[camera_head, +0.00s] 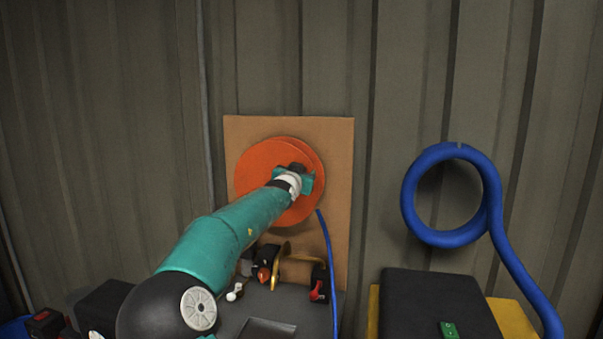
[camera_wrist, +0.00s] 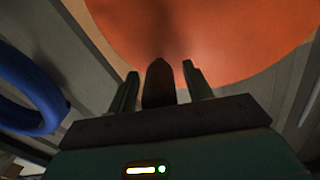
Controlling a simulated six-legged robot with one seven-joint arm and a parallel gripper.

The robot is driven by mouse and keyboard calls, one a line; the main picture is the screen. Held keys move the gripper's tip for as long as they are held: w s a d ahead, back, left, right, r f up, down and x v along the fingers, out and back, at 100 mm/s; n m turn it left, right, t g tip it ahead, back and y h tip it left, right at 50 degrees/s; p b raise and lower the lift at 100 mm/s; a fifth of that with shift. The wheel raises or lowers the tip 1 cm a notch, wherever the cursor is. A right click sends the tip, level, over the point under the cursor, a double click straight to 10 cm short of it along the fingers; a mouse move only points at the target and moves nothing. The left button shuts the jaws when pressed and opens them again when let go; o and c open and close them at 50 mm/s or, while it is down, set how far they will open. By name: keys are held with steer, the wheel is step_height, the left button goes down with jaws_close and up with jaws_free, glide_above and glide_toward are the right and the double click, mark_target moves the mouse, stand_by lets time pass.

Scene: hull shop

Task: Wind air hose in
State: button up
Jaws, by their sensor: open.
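An orange hose reel (camera_head: 262,165) is mounted on a brown board (camera_head: 338,150) against the wall. A thin blue air hose (camera_head: 328,240) hangs from the reel's lower right side. My gripper (camera_head: 299,170) is in front of the reel's face and hides part of it. In the wrist view, the orange reel (camera_wrist: 225,45) fills the top. There my gripper (camera_wrist: 160,68) is open, with one finger on each side of a dark, upright crank handle (camera_wrist: 158,85). Gaps show between handle and fingers. The hose's lower end is out of view.
A thick blue coiled hose (camera_head: 408,205) hangs on the wall to the right. Below it is a black case (camera_head: 435,300) on a yellow surface (camera_head: 512,318). Several small tools, including a red-and-black one (camera_head: 319,285), lie on a dark bench (camera_head: 285,300) under the reel.

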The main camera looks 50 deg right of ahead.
steer(key=shift+w+d, duration=0.15)
steer(key=shift+d, duration=0.35)
jaws_close()
steer(key=shift+f, duration=0.1)
